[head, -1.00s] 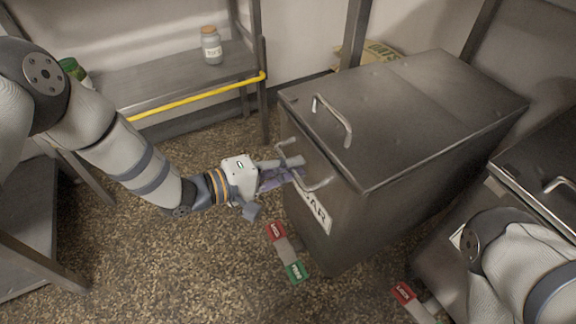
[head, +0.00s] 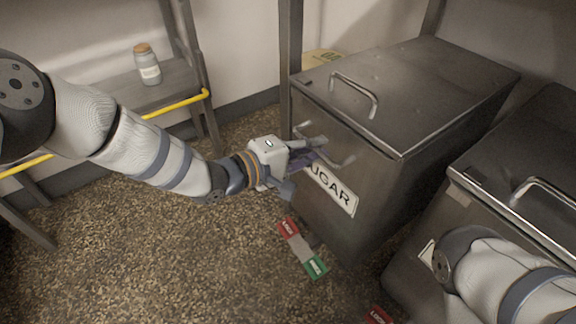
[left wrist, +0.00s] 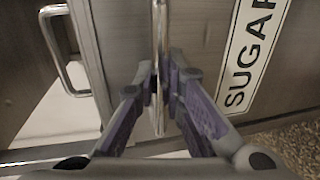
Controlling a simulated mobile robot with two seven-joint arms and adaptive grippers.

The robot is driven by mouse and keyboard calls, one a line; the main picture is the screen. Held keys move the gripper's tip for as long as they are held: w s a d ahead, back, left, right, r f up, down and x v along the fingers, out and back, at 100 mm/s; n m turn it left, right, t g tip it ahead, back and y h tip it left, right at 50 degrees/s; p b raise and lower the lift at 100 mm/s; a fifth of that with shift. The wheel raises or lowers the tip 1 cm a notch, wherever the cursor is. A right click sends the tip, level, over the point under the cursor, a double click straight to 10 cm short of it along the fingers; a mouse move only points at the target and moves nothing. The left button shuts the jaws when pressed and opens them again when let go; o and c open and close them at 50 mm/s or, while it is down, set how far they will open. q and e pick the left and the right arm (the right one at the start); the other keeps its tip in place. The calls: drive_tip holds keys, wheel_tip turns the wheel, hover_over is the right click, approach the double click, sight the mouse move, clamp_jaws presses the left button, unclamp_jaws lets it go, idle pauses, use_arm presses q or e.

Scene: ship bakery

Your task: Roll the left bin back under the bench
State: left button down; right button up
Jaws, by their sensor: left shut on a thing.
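The left bin (head: 400,85) is a dark metal box with a closed lid, a lid handle and a label reading SUGAR (head: 330,190); the label also shows in the left wrist view (left wrist: 250,50). A bar handle (head: 340,162) is on its front face. My left gripper (head: 312,152) is at this handle. In the left wrist view its purple fingers (left wrist: 163,85) are shut on the upright-looking bar (left wrist: 160,50). Red and green pedals (head: 303,250) stick out at the bin's foot. My right gripper is out of view; only part of that arm shows at lower right.
A second metal bin (head: 520,160) stands close on the right. A bench leg (head: 289,60) rises by the left bin's rear left side. A shelf with a yellow rail (head: 180,103) and a jar (head: 147,65) stands at left. The speckled floor (head: 150,250) in front is clear.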

sight(331, 138)
use_arm(q)
drive_tip(key=x, duration=0.2)
drive_tip(key=b+x, duration=0.1)
drive_tip(key=x, duration=0.1)
drive_tip(key=shift+r+b, duration=0.25)
drive_tip(key=shift+b, duration=0.05)
drive_tip(key=shift+w+d+r, duration=0.15)
drive_tip(key=shift+d, duration=0.2)
drive_tip(key=shift+r, duration=0.15)
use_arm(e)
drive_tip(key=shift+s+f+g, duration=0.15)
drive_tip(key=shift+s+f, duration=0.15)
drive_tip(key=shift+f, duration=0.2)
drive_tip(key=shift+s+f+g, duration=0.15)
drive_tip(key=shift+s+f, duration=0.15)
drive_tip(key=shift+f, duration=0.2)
use_arm(q)
drive_tip(key=c, duration=2)
unclamp_jaws()
drive_tip(key=shift+d, duration=0.1)
drive_tip(key=o, duration=0.3)
drive_tip(key=shift+w+d, duration=0.15)
drive_tip(key=shift+o, duration=0.2)
